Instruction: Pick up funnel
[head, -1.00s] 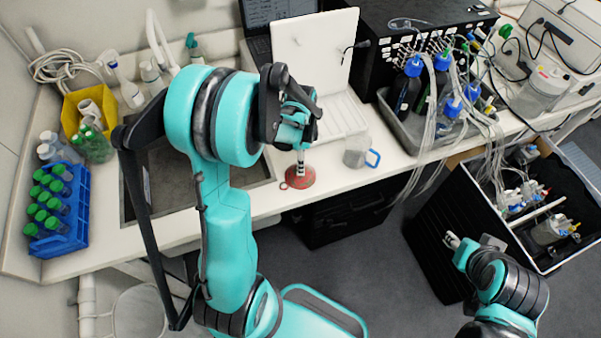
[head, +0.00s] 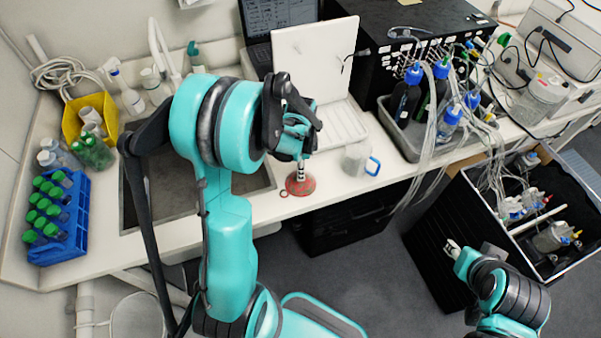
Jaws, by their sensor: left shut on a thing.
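The funnel (head: 301,186) is red, with its wide mouth down and a small ring tab at its left. It is at the front edge of the white counter, just right of the sink. I cannot tell if its rim touches the counter. My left gripper (head: 299,156) is above it, pointing down, shut on the funnel's upright stem. The fingers partly hide the stem. My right gripper (head: 452,247) is at the lower right, away from the funnel, beside the black case; its fingertips are too small to tell open from shut.
A clear jug with a blue handle (head: 357,159) stands right of the funnel. A white upright board (head: 313,58) and white tray are behind. The sink (head: 165,190) is left, with a blue rack (head: 75,240) of green-capped bottles beyond. A tubed bottle tray (head: 400,140) stands right.

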